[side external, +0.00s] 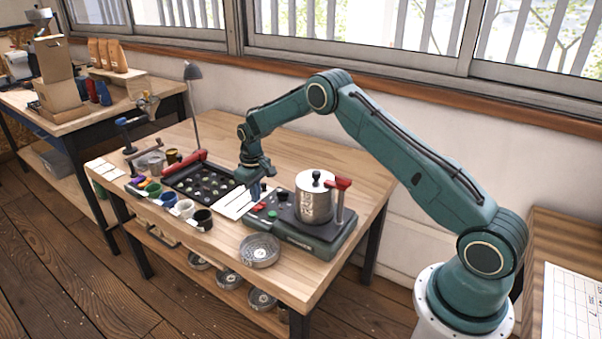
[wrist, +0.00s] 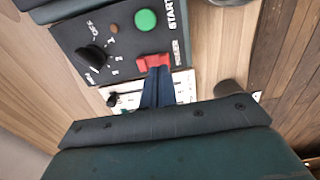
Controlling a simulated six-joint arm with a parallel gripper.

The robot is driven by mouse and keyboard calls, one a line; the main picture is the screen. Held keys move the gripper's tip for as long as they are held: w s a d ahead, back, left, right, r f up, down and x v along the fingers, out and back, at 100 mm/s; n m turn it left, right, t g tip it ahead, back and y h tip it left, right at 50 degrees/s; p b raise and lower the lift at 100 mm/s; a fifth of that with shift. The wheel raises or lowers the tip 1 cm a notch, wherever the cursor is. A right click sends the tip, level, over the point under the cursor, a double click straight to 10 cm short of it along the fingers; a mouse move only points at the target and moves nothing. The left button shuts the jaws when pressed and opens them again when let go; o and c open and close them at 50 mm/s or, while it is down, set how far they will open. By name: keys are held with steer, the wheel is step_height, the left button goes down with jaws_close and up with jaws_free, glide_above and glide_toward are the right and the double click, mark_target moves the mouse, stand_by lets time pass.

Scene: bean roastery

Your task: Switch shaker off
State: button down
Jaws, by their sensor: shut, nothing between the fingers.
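The shaker (side external: 300,236) is a dark green-grey base on the wooden table, with a lidded metal canister (side external: 314,205) on it and a red clamp handle (side external: 337,183). Its panel fills the upper part of the wrist view. There I see a red rocker switch (wrist: 153,62), a green button (wrist: 145,20) beside the word START and a black knob (wrist: 92,58). My gripper (wrist: 158,72) is shut and empty, its blue fingertips right at the near edge of the red switch. I cannot tell whether they touch. In the side view my gripper (side external: 255,193) is at the panel's left end.
A black tray (side external: 178,197) with small pieces and a white card (side external: 236,204) lie left of the shaker. Several small cups, including a black one (side external: 203,219), line the front left. A round metal sieve (side external: 260,250) stands at the front edge. Table behind the shaker is clear.

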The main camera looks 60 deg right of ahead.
mark_target(257, 206)
steer(key=shift+f, duration=1.1)
stand_by(1.0)
steer(key=shift+r, duration=3.5)
steer(key=shift+r, duration=0.1)
